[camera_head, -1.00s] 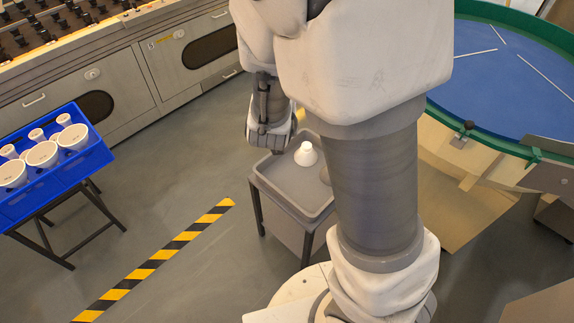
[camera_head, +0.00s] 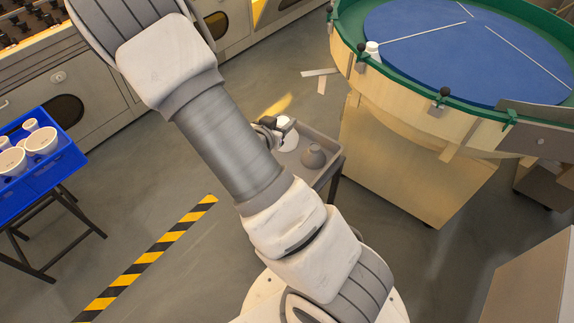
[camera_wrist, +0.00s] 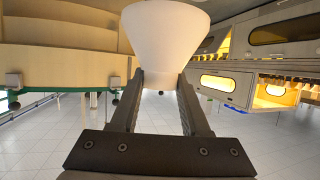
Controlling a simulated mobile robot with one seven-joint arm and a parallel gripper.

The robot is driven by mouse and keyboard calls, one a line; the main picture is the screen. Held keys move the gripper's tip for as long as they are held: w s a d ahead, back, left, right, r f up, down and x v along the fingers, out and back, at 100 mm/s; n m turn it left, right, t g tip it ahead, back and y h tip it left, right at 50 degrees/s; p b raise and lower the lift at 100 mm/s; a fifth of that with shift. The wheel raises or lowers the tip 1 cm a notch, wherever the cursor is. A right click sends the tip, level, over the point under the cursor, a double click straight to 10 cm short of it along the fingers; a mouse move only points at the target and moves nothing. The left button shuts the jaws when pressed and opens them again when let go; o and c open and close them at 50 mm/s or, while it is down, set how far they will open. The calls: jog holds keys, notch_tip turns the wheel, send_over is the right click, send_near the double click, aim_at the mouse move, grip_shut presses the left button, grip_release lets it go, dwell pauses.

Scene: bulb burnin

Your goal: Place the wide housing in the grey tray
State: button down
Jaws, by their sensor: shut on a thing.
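My gripper (camera_head: 277,128) is at the grey tray (camera_head: 290,163) in the head view, partly hidden behind my arm. It is shut on a white housing (camera_head: 288,139) with a wide flared end. In the wrist view, the housing (camera_wrist: 165,40) sits between the two fingers, held by its narrow neck. The wrist picture is upside down, so the flared end faces down. The housing appears at the tray's far left part; I cannot tell whether it touches the tray floor.
A round table (camera_head: 450,45) with blue top and green rim stands at the right, a small white piece (camera_head: 373,50) at its edge. A blue crate (camera_head: 50,165) with several white housings is at the left. Metal cabinets (camera_head: 60,80) line the back.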

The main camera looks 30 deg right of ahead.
jog(key=s+d+f+m+g+h+b, duration=0.2)
jog(key=s+d+f+m+g, duration=0.3)
jog(key=s+d+f, duration=0.45)
jog(key=shift+g, duration=0.4)
jog(key=shift+w+a+f+b, duration=0.9)
jog(key=shift+w+a+f, duration=0.35)
jog(key=shift+f, duration=0.55)
jog(key=shift+w+a+f+b, duration=0.9)
jog(key=shift+w+a+f, duration=0.35)
jog(key=shift+f, duration=0.55)
jog(key=shift+w+a+f+b, duration=0.9)
jog(key=shift+w+a+f, duration=0.3)
jog(key=shift+f, duration=0.6)
jog(key=shift+f, duration=0.15)
jog(key=shift+c, duration=1.9)
grip_release()
